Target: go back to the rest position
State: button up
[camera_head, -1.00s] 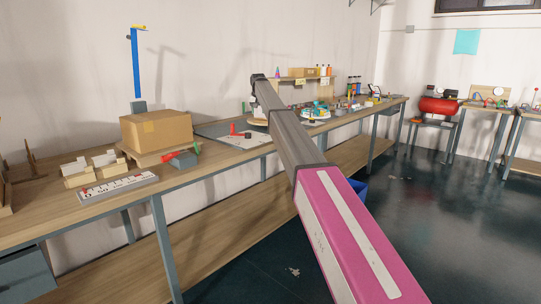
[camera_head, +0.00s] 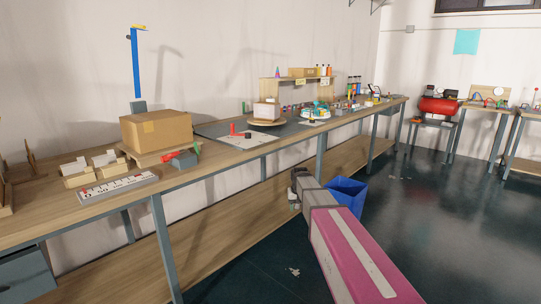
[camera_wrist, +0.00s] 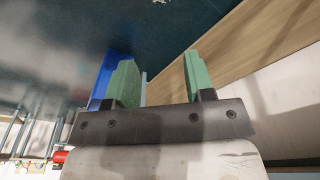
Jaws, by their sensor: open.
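My gripper (camera_wrist: 160,75) shows in the wrist view with its two green fingers apart and nothing between them. In the head view my arm reaches forward from the bottom right, and its far end hangs low in front of the long workbench (camera_head: 225,155), below the tabletop edge.
A blue bin (camera_head: 346,196) stands on the floor just right of my arm's end; its blue also shows in the wrist view (camera_wrist: 102,75). The bench holds a cardboard box (camera_head: 156,131), a turntable with a box (camera_head: 266,112) and small parts. Dark floor at right is clear.

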jog(key=s+d+f, duration=0.2)
jog(key=s+f, duration=0.1)
jog(key=s, duration=0.6)
jog(key=s+d+f+g, duration=0.1)
jog(key=s+d+f, duration=0.1)
jog(key=s, duration=0.7)
jog(key=s+d+f, duration=0.2)
jog(key=s+f, duration=0.2)
jog(key=s, duration=0.5)
jog(key=shift+s+d+g, duration=0.2)
jog(key=shift+s+g, duration=0.1)
jog(key=shift+s, duration=0.1)
